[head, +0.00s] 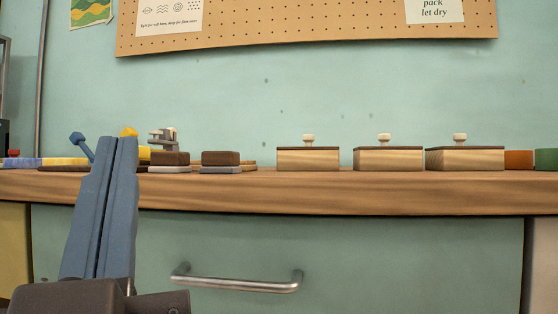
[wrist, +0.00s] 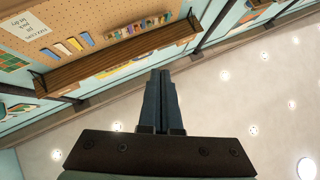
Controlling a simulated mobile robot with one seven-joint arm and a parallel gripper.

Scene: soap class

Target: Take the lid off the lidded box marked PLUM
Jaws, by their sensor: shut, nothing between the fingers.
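Three lidded wooden boxes with dark lids and pale knobs stand in a row on the workbench in the head view: a left box (head: 308,160), a middle box (head: 388,160) and a right box (head: 465,160). No marking is readable on any of them, so I cannot tell which is PLUM. My gripper (head: 126,142) is shut and empty, its blue fingers together. It points up in front of the bench, left of the boxes and apart from them. In the wrist view my gripper (wrist: 161,75) also shows shut, with nothing between the fingers.
The wooden workbench (head: 350,190) has a drawer with a metal handle (head: 236,284) below its front edge. Dark blocks (head: 220,158) on grey bases lie left of the boxes. An orange item (head: 518,160) and a green item (head: 546,159) stand at the right. A pegboard (head: 300,30) hangs behind.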

